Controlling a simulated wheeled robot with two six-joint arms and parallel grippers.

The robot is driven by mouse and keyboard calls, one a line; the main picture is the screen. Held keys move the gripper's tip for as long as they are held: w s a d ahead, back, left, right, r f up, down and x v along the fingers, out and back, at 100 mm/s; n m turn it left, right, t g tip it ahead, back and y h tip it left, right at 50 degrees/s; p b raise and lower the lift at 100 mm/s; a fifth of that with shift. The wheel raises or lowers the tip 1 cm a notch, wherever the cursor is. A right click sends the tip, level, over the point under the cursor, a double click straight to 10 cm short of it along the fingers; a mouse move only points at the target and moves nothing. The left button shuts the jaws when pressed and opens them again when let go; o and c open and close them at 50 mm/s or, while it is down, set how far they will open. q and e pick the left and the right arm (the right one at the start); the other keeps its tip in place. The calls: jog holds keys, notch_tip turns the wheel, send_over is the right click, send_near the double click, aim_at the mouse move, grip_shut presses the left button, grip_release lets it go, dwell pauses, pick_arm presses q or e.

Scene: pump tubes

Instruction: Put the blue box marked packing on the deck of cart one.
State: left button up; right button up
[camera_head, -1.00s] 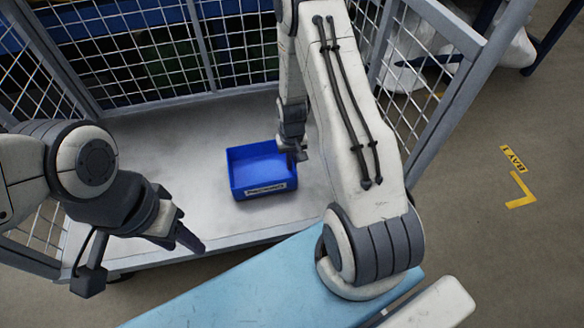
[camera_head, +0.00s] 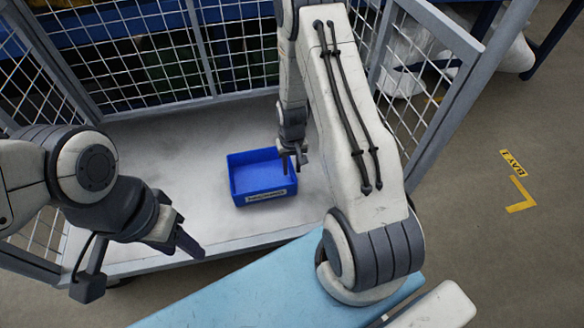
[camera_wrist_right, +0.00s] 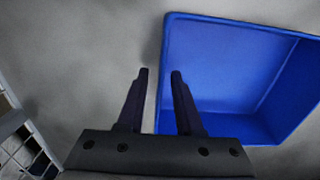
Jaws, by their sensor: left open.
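The blue box (camera_head: 262,178) sits upright and empty on the grey deck (camera_head: 175,150) of the mesh-sided cart. A white label on its near side is too small to read. My right gripper (camera_head: 294,160) is at the box's right wall in the head view. In the right wrist view, its fingers (camera_wrist_right: 160,75) are apart, one on each side of the box's rim (camera_wrist_right: 162,50); I cannot tell how far down they reach. My left gripper (camera_head: 190,245) is open and empty, near the deck's front edge, well away from the box.
Mesh walls (camera_head: 150,60) enclose the deck at the back and sides. A grey post (camera_head: 450,110) stands to the right of my right arm. A light blue surface (camera_head: 260,290) lies in front. Deck around the box is bare. Yellow floor marks (camera_head: 520,195) are at the right.

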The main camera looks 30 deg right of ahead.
notch_tip(320, 180, up, 10)
jog(key=p, duration=0.5)
jog(key=shift+r, duration=0.45)
jog(key=s+a+r+n, duration=0.3)
jog(key=a+r, duration=0.5)
jog(key=s+a+r+n, duration=0.2)
jog(key=s+a+r, duration=0.2)
jog(key=a+r, duration=0.4)
jog(key=s+a+r+n, duration=0.2)
jog(key=s+a+r, duration=0.1)
jog(key=s, duration=0.4)
jog(key=s+a+r+n+y, duration=0.1)
jog(key=s+a+r+n, duration=0.2)
jog(key=s, duration=0.4)
jog(key=shift+s+r+n, duration=0.15)
jog(key=shift+s+n, duration=0.15)
jog(key=shift+s, duration=0.1)
